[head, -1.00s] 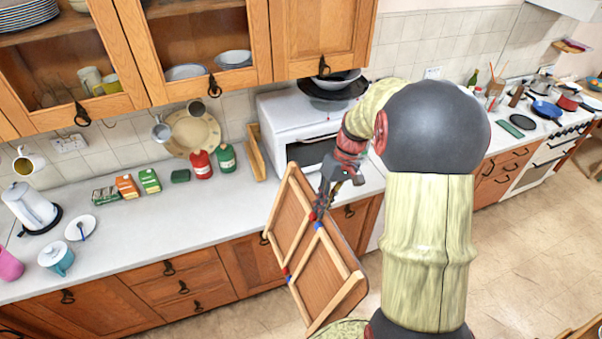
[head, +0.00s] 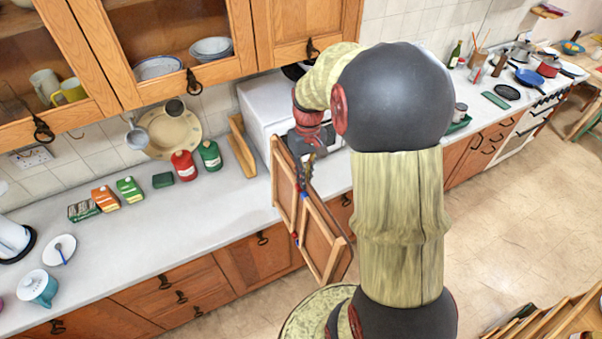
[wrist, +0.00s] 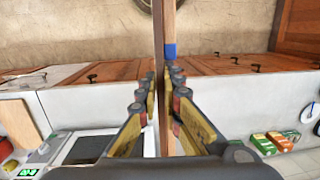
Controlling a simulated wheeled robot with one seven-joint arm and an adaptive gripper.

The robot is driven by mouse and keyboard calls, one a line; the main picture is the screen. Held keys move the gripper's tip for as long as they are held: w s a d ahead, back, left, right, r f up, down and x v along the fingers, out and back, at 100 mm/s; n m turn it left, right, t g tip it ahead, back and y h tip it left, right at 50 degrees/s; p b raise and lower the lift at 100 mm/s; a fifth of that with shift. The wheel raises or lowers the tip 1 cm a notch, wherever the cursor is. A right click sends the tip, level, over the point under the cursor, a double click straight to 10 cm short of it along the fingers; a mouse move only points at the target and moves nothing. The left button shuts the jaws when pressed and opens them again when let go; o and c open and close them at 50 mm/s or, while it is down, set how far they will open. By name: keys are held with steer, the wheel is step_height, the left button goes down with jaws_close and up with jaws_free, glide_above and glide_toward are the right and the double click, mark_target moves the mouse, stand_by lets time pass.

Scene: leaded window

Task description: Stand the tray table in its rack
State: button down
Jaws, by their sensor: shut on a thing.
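The folded wooden tray table (head: 322,236) has a brown panel, pale frame bars and small blue and red fittings. My gripper (head: 305,176) is shut on its upper edge and holds it upright and tilted, in front of the counter and off the floor. In the wrist view the tray table (wrist: 159,35) shows nearly edge-on between the fingers of my gripper (wrist: 163,88). A slatted wooden stand (head: 556,322), possibly the rack, is partly in view at the lower right of the head view, well apart from the tray table.
The counter (head: 140,240) runs along the wall with a red canister (head: 184,165), green canister (head: 210,155) and boxes. A white oven (head: 262,105) stands behind my gripper. Open floor (head: 500,220) lies to the right.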

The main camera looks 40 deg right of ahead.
mark_target(280, 141)
steer(key=shift+w, duration=0.2)
steer(key=shift+r+h, duration=0.15)
steer(key=shift+h, duration=0.25)
steer(key=shift+w, duration=0.2)
steer(key=shift+w+d+f+p, duration=0.25)
steer(key=shift+w+d, duration=0.3)
steer(key=shift+w, duration=2)
steer(key=shift+w+d+f+p, duration=0.25)
steer(key=shift+w+d, duration=0.35)
steer(key=shift+w, duration=2)
steer(key=shift+w+d+f+p, duration=0.25)
steer(key=shift+w+d, duration=0.3)
steer(key=shift+w, duration=2)
steer(key=w+d+p, duration=0.3)
steer(key=w, duration=1)
steer(key=shift+w+f, duration=0.2)
steer(key=shift+f, duration=0.2)
